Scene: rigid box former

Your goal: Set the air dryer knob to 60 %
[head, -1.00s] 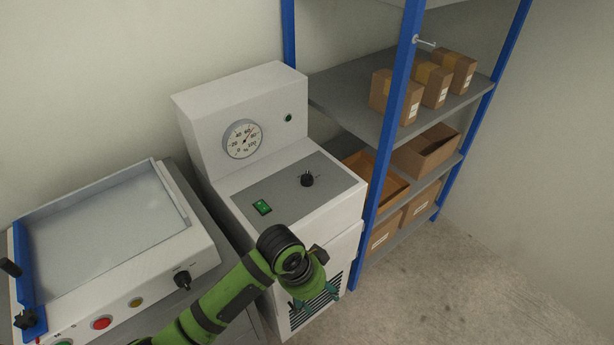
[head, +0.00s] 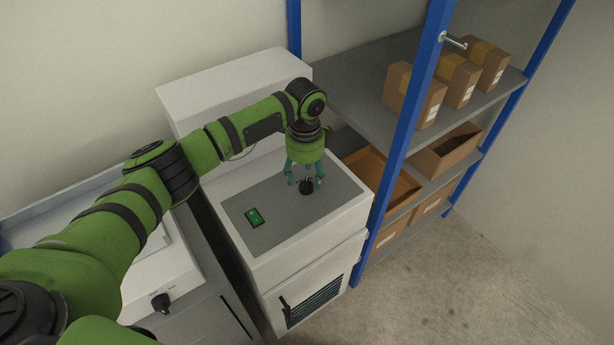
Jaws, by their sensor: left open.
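The air dryer (head: 335,224) is a white cabinet with a grey sloped top panel. Its black knob (head: 306,187) sits on the right part of that panel; I cannot read its pointer. My left gripper (head: 305,181) is open, pointing down, with its teal fingers around or just above the knob; I cannot tell whether they touch it. The dial gauge on the upright back part is hidden behind my left arm. My right gripper is not in view.
A green rocker switch (head: 254,217) is on the same panel, left of the knob. A blue-framed shelf (head: 406,130) with cardboard boxes stands close on the right. A white machine with a black knob (head: 161,303) is at the lower left.

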